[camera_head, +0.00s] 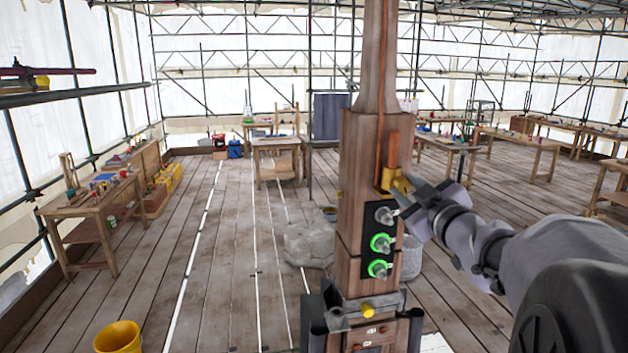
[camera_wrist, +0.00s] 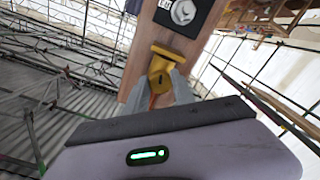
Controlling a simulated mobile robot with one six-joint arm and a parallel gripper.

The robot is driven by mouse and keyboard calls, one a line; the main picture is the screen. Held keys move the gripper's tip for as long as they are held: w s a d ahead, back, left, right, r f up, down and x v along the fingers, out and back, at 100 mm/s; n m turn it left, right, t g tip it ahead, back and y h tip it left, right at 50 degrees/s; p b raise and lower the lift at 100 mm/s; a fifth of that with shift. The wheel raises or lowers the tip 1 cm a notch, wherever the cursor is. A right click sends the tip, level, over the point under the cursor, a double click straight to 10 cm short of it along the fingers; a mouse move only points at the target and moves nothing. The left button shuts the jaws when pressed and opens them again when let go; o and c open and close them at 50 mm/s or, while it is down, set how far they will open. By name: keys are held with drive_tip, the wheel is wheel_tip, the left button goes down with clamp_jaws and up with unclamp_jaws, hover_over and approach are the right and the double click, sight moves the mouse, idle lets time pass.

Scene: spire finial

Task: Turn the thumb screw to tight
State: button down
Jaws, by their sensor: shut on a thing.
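The thumb screw (camera_head: 400,186) is brass-yellow and sits at a yellow clamp (camera_head: 387,178) on the wooden spire post (camera_head: 364,135). In the wrist view the yellow thumb screw (camera_wrist: 160,75) stands out below the clamp's flat plate (camera_wrist: 169,52). My gripper (camera_head: 408,189) reaches in from the right, and its two fingers are shut on the screw's head. In the wrist view my gripper (camera_wrist: 162,86) has one finger on each side of the head. The fingers partly hide the head, and I see no mark that tells how tight it is.
A copper-coloured strip (camera_head: 379,90) runs down the post to the clamp. Below the clamp are several knobs on black plates, two ringed in green (camera_head: 380,243). A yellow bucket (camera_head: 117,337) stands on the floor at front left. Workbenches (camera_head: 92,215) stand around the plank floor.

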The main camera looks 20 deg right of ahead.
drive_tip(key=shift+r+m+p, duration=0.2)
drive_tip(key=shift+m+p, duration=0.4)
drive_tip(key=shift+m, duration=1.3)
drive_tip(key=c, duration=1.1)
unclamp_jaws()
drive_tip(key=shift+w+f, duration=0.1)
drive_tip(key=shift+f, duration=0.05)
drive_tip(key=shift+o, duration=0.2)
drive_tip(key=p+v, duration=0.2)
drive_tip(key=v, duration=1.5)
drive_tip(key=shift+s+a, duration=0.15)
drive_tip(key=shift+s, duration=0.1)
